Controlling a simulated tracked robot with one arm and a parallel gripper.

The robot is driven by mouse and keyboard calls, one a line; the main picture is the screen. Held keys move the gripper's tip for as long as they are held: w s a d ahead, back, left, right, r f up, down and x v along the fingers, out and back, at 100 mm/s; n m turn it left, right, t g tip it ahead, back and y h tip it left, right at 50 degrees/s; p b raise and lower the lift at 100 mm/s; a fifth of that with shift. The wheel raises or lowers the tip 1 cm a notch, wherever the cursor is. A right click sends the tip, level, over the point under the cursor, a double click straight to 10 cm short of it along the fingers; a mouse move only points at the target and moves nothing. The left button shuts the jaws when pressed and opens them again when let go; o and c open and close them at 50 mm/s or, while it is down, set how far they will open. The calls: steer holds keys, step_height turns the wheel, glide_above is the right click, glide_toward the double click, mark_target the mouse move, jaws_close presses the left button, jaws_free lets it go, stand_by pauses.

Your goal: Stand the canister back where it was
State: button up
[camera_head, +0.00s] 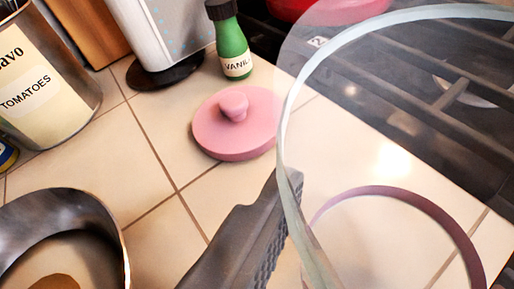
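A clear glass canister (288,115) with a pale green rim fills the right side, very close to the camera and tilted in the picture. A pinkish ring shows low through its glass. One dark finger of my gripper (268,220), with a ridged pad, lies against the canister's left wall. The other finger is not visible. The canister appears held between the fingers; its base is partly cut off by the picture's lower edge. A round pink lid (234,135) with a knob lies on the tiled counter beyond the fingertip.
A green vanilla bottle (231,45) stands behind the lid, beside a white appliance (163,32) on a dark base. A tomato can (42,80) is at left. A dark metal rim (75,208) curves at lower left. The stove (440,105) is right. Tiles between can and lid are clear.

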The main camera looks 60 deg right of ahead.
mark_target(298, 245)
steer(key=w+d, duration=0.1)
steer(key=w, duration=0.1)
steer(key=w+d, duration=0.1)
steer(key=w, duration=0.1)
steer(key=shift+w+d+f, duration=0.1)
steer(key=shift+d+f, duration=0.05)
steer(key=shift+d, duration=0.05)
steer(key=shift+w+d+f+b, duration=0.1)
steer(key=shift+f+b, duration=0.2)
steer(key=shift+f, duration=0.05)
step_height(298, 245, down, 3)
steer(key=shift+b, duration=0.4)
steer(key=o, duration=1.8)
steer(key=shift+r, duration=0.1)
steer(key=p+v, duration=0.2)
steer(key=v, duration=1)
